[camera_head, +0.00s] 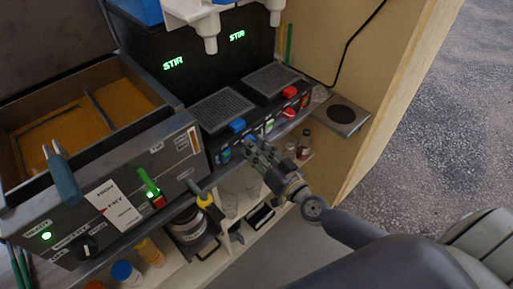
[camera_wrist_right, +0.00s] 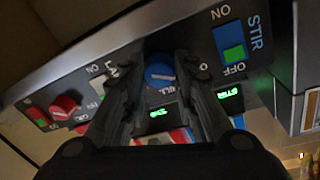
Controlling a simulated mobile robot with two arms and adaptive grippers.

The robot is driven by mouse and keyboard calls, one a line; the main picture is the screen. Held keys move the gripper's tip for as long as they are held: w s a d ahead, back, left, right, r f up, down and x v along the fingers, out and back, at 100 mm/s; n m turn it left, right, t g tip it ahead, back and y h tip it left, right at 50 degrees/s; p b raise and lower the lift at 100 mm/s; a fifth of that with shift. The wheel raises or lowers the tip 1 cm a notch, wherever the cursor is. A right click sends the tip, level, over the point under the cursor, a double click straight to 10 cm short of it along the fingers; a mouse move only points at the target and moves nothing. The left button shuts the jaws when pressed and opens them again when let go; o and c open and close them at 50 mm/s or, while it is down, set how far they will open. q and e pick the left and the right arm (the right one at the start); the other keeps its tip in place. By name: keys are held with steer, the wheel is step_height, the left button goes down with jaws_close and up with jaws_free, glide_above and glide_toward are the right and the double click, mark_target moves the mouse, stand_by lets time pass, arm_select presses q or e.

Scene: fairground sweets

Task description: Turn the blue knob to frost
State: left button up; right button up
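The blue knob (camera_wrist_right: 160,72) is on the dark front panel of the stir machine, in the right wrist view. Its pointer and the small labels around it are too small to read surely. My right gripper (camera_wrist_right: 160,62) is open, its two fingers on either side of the knob; I cannot tell whether they touch it. My left gripper is not in view.
A red knob (camera_wrist_right: 65,106) and a red and green switch (camera_wrist_right: 38,118) are on the same panel. The fryer (camera_head: 110,205) stands at the left in the head view. A shelf with bottles is below, and a wooden side wall (camera_head: 385,100) stands at the right.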

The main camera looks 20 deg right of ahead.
steer(key=shift+w+d+r+m+g+y+p, duration=0.1)
steer(key=shift+m+g+y+p, duration=0.3)
steer(key=shift+m, duration=3.25)
steer(key=shift+s+d+r+m+g+y+p, duration=0.1)
steer(key=shift+m+g+y+p, duration=0.35)
steer(key=shift+m, duration=3.15)
steer(key=shift+w+d+m+g+y+p, duration=0.1)
steer(key=shift+m+g+y+p, duration=0.35)
steer(key=shift+m, duration=3.2)
steer(key=o, duration=1.1)
